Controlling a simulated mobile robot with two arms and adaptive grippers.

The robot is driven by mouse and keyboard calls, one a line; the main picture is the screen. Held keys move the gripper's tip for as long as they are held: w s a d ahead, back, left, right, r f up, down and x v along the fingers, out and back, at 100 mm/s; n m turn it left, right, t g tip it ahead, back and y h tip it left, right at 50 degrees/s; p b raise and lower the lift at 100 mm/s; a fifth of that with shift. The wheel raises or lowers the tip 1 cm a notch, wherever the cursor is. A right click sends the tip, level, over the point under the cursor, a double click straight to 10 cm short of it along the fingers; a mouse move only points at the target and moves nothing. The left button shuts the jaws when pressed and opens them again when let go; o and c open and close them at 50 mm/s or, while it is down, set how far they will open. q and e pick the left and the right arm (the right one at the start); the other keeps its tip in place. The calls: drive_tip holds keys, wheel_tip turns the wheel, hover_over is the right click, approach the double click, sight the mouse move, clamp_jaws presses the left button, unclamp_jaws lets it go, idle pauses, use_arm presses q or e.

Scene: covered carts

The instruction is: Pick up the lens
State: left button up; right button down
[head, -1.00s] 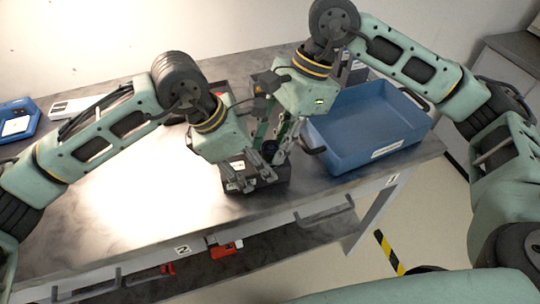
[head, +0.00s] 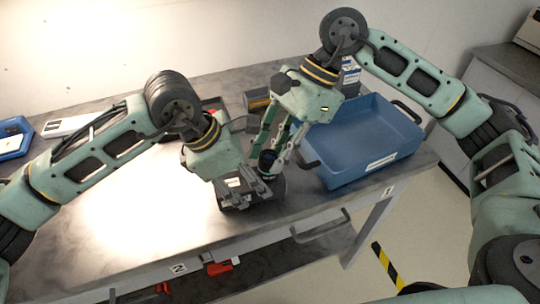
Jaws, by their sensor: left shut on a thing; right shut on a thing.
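A small dark lens (head: 267,161) is between the fingers of my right gripper (head: 271,154), which comes down from above and is shut on it. The lens is just above or at the back edge of a dark box (head: 233,203); I cannot tell whether they touch. My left gripper (head: 262,190) is lower and in front, shut on the dark box, which has a small white label. The fingers hide part of the box and of the lens.
A blue tray (head: 350,170) with dark handles stands to the right, close to my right gripper. The grey table (head: 130,225) is clear at the front left. A blue-framed item (head: 14,138) lies at the far left. A red object (head: 219,268) is on the shelf below.

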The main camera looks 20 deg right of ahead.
use_arm(q)
drive_tip(key=shift+w+a, duration=0.1)
drive_tip(key=shift+w, duration=0.1)
use_arm(e)
drive_tip(key=shift+d+f+y, duration=0.3)
drive_tip(key=shift+d+y, duration=0.45)
drive_tip(key=shift+y, duration=0.05)
use_arm(q)
drive_tip(key=shift+f, duration=0.1)
use_arm(e)
wheel_tip(320, 180, up, 6)
drive_tip(key=d, duration=0.2)
use_arm(q)
drive_tip(key=shift+s, duration=0.2)
use_arm(e)
drive_tip(key=w+d+r+h, duration=0.1)
drive_tip(key=w+d, duration=0.1)
drive_tip(key=d, duration=0.8)
drive_tip(key=w+d+r+h, duration=0.1)
drive_tip(key=w+d+h, duration=0.1)
drive_tip(key=d, duration=0.8)
drive_tip(key=shift+w+d, duration=0.2)
drive_tip(key=shift+w, duration=0.15)
use_arm(q)
drive_tip(key=o, duration=1.2)
